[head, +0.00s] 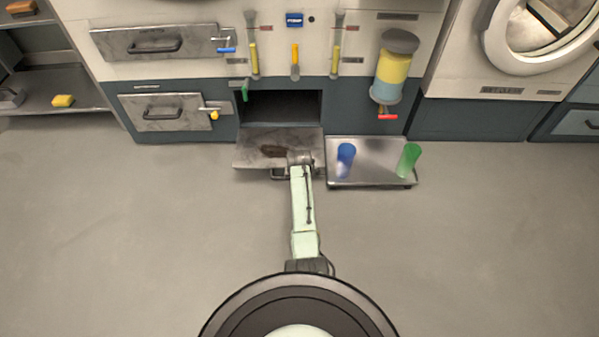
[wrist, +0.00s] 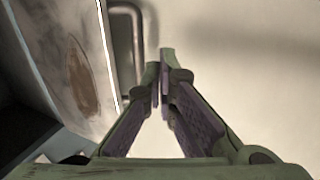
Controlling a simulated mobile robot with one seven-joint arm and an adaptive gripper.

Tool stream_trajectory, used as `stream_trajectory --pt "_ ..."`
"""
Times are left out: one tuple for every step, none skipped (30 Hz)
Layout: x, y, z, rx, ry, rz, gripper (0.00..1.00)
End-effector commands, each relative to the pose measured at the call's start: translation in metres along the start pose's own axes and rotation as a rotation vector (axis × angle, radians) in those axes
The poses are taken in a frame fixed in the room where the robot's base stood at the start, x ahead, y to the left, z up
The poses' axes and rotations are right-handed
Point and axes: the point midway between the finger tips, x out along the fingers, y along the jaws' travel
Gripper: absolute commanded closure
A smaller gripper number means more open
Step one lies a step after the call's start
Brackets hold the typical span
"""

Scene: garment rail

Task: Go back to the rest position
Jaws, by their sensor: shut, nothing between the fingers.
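My gripper (wrist: 161,78) is shut and empty in the wrist view, its fingertips together over the pale floor. In the head view my arm (head: 304,210) reaches forward from my base, and its end lies over the front of the lowered metal flap (head: 255,155). The fingers cannot be made out there. In the wrist view the flap (wrist: 60,40), with a brown stain, stands to the left of the fingers. Its bar handle (wrist: 136,50) is just behind the fingertips; whether they touch cannot be told.
A low metal tray (head: 375,172) with a blue cup (head: 345,158) and a green cup (head: 408,160) stands close right of the arm's end. A dark opening (head: 282,106) is behind the flap. Closed drawers (head: 165,112) are to the left. The floor (head: 130,220) on both sides is clear.

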Motion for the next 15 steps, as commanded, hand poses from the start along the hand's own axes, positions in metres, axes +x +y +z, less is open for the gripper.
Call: stream_trajectory --pt "-0.015 0.002 0.0 0.0 0.0 0.0 1.0" --pt "-0.018 0.001 0.0 0.0 0.0 0.0 1.0" --pt "-0.023 0.0 0.0 0.0 0.0 0.0 1.0" --pt "-0.026 -0.001 0.0 0.0 0.0 0.0 1.0" --pt "-0.028 -0.002 0.0 0.0 0.0 0.0 1.0" --pt "-0.032 -0.003 0.0 0.0 0.0 0.0 1.0" --pt "-0.034 -0.004 0.0 0.0 0.0 0.0 1.0" --pt "-0.035 -0.004 0.0 0.0 0.0 0.0 1.0" --pt "-0.038 -0.005 0.0 0.0 0.0 0.0 1.0" --pt "-0.039 -0.006 0.0 0.0 0.0 0.0 1.0" --pt "-0.04 -0.006 0.0 0.0 0.0 0.0 1.0" --pt "-0.041 -0.007 0.0 0.0 0.0 0.0 1.0" --pt "-0.042 -0.007 0.0 0.0 0.0 0.0 1.0" --pt "-0.042 -0.007 0.0 0.0 0.0 0.001 1.0" --pt "-0.042 -0.007 0.0 0.0 0.0 0.001 1.0"
